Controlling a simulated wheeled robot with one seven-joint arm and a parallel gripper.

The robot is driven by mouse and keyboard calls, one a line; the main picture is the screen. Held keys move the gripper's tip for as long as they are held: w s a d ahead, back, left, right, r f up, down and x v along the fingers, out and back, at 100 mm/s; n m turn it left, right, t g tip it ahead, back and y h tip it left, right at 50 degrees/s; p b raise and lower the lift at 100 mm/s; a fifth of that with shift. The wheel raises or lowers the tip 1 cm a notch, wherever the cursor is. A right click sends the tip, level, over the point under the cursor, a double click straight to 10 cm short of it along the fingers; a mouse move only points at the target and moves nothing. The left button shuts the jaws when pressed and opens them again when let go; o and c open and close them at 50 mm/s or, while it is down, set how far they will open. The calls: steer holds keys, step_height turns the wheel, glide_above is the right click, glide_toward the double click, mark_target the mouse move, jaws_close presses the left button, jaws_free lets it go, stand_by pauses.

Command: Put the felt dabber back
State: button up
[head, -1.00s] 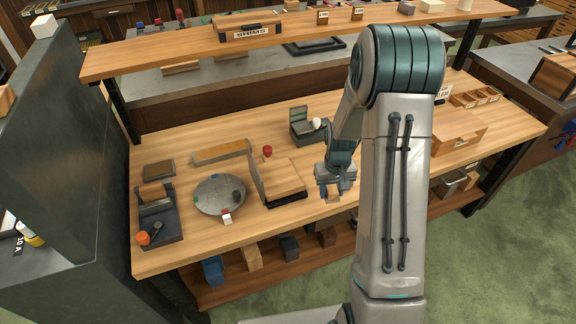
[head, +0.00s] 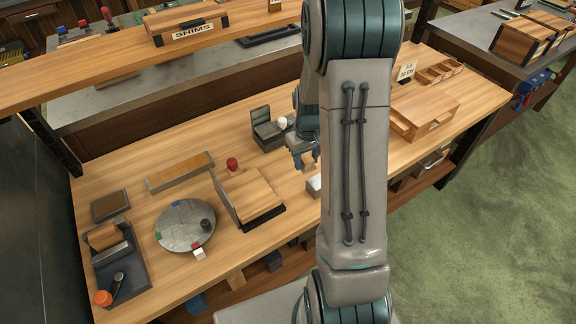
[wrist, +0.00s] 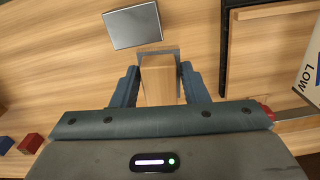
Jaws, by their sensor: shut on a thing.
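My gripper (wrist: 160,72) is shut on a light wooden block (wrist: 159,88) with a grey edge at its far end, seen between the two blue-grey fingers in the wrist view. It fits the felt dabber, but I cannot be sure from its shape. In the head view my gripper (head: 304,158) is over the middle of the workbench, partly behind my arm, and the block is hard to make out. A flat grey metal piece (wrist: 132,26) lies on the bench just beyond the block in the wrist view. No clear resting place for the dabber can be identified.
A wooden board on a dark stand (head: 254,193) and a round grey disc (head: 186,225) stand left of my gripper. A dark open box (head: 267,127) and a red knob (head: 232,163) are near it. A wooden drawer box (head: 425,112) stands right. A shelf (head: 115,62) runs above the back.

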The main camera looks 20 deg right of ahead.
steer(key=shift+n, duration=0.4)
steer(key=s+d, duration=0.1)
steer(key=s+d+r+b, duration=0.1)
steer(key=d, duration=0.1)
steer(key=shift+s+r, duration=0.15)
steer(key=shift+s, duration=0.25)
steer(key=shift+s+r, duration=0.2)
steer(key=shift+s, duration=0.05)
steer(key=p, duration=0.2)
glide_above(292, 169)
step_height(292, 169, down, 7)
steer(key=shift+r, duration=0.15)
steer(key=shift+f+p, duration=0.4)
steer(key=shift+f, duration=1.6)
steer(key=shift+f, duration=0.2)
steer(key=o, duration=0.9)
steer(key=shift+r, duration=0.1)
